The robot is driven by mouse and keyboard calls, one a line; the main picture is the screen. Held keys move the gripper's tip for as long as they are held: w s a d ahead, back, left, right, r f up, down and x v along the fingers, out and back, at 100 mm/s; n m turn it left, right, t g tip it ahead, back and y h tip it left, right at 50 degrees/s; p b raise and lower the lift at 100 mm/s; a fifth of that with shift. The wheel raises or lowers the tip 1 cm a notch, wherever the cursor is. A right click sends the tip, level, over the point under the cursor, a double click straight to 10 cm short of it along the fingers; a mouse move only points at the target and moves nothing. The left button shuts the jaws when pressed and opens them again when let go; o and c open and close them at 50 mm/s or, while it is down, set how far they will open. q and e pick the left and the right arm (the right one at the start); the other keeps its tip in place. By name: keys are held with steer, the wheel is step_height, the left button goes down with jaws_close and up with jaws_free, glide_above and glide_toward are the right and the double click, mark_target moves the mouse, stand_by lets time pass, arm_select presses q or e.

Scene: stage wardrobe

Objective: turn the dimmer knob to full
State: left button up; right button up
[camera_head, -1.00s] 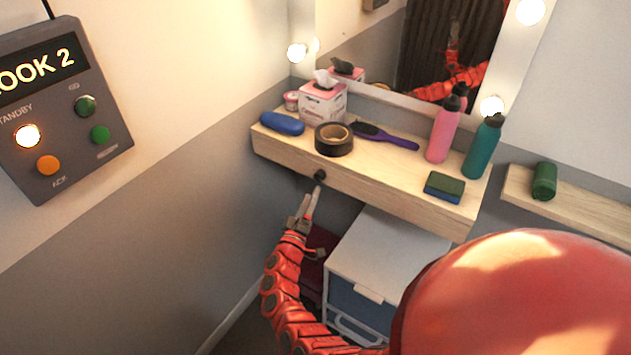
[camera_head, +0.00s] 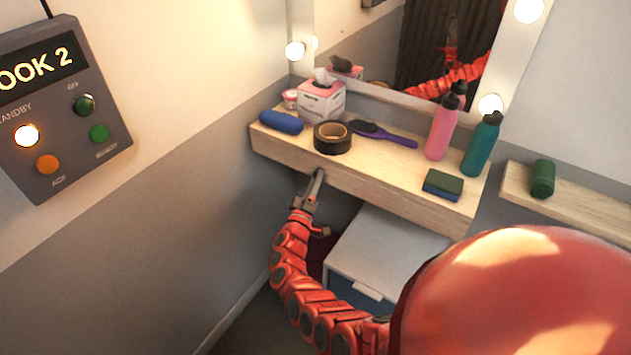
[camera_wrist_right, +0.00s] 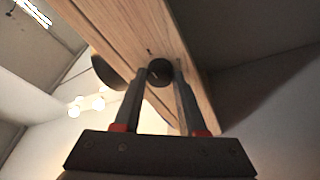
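The dimmer knob (camera_wrist_right: 160,71) is a small dark round knob on the front face of the wooden shelf (camera_head: 380,187). In the right wrist view it sits between the two fingertips of my right gripper (camera_wrist_right: 161,76), one finger on each side. The fingers are apart and very close to the knob's sides; I cannot see firm contact. In the head view my right gripper (camera_head: 316,185) reaches up to the shelf front and hides the knob. My left gripper is in neither view.
On the shelf are a blue case (camera_head: 281,122), a tissue box (camera_head: 321,102), black tape (camera_head: 333,138), a purple brush (camera_head: 385,135), a pink bottle (camera_head: 441,130), a teal bottle (camera_head: 482,145) and a sponge (camera_head: 443,184). A white drawer unit (camera_head: 385,255) stands below.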

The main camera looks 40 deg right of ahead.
jaws_close()
steer(key=shift+w+a+r+n+g+y+b, duration=0.15)
steer(key=shift+n+g+b, duration=1.5)
steer(key=shift+n+b, duration=3.1)
steer(key=shift+w+r+n+g+y+b, duration=0.2)
steer(key=shift+n+g+b, duration=1.4)
steer(key=shift+n+b, duration=3.15)
steer(key=shift+w+a+r+n+g+y+b, duration=0.2)
steer(key=shift+n+g+b, duration=1.45)
steer(key=shift+n+b, duration=3.1)
steer(key=shift+d+f+n+p, duration=0.1)
steer(key=shift+n+p, duration=0.85)
steer(key=shift+p, duration=0.25)
